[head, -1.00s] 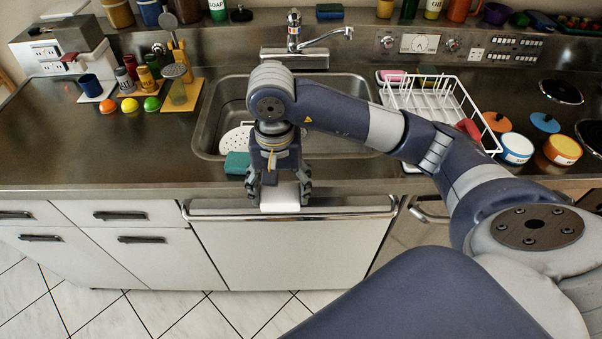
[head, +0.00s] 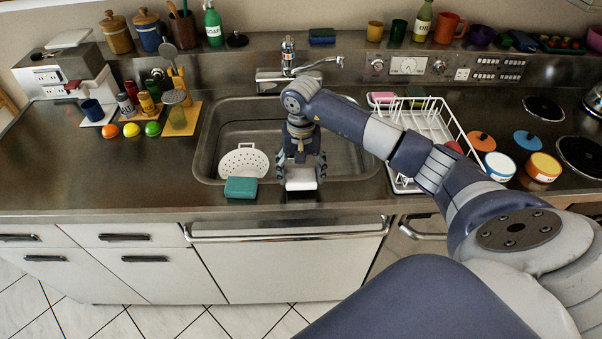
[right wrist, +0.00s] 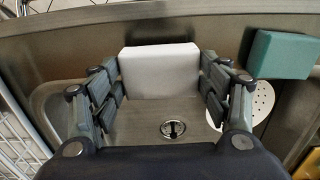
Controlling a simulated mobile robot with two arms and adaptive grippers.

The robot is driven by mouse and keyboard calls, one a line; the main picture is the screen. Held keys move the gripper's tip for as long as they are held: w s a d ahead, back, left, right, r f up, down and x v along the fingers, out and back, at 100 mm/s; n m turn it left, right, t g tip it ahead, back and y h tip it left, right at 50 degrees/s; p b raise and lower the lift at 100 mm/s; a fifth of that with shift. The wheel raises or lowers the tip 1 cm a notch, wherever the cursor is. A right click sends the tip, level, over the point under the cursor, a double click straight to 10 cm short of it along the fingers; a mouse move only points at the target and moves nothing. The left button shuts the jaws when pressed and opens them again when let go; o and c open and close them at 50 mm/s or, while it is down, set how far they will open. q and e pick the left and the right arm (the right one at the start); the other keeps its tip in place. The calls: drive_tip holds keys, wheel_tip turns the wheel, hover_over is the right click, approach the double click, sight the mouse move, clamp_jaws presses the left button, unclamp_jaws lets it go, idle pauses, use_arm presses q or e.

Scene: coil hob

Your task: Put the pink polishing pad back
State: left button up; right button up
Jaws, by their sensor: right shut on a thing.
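My right gripper (head: 301,172) is shut on a pale, nearly white block (head: 301,182), held over the front rim of the sink. In the right wrist view the block (right wrist: 160,70) sits between the two fingers of the gripper (right wrist: 160,84). A pink pad (head: 382,98) lies at the back of the counter, at the dish rack's rear left corner, apart from the gripper. My left gripper is not in view.
A teal sponge (head: 241,187) lies on the sink's front rim, left of the gripper. A white strainer (head: 244,159) is in the sink (head: 345,160). The white dish rack (head: 462,130) stands right of the sink. A blue sponge (head: 322,36) lies on the back ledge.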

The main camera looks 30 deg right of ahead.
sight(301, 176)
drive_tip(key=shift+f+p, duration=0.4)
drive_tip(key=shift+f, duration=0.8)
drive_tip(key=o, duration=0.9)
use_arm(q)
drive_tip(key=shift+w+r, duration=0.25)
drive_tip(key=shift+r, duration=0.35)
use_arm(e)
drive_tip(key=shift+o, duration=0.2)
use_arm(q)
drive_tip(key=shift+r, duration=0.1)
use_arm(e)
drive_tip(key=shift+r, duration=0.1)
use_arm(q)
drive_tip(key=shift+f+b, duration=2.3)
drive_tip(key=shift+b, duration=0.1)
use_arm(e)
wheel_tip(301, 176, up, 12)
drive_tip(key=shift+s, duration=0.1)
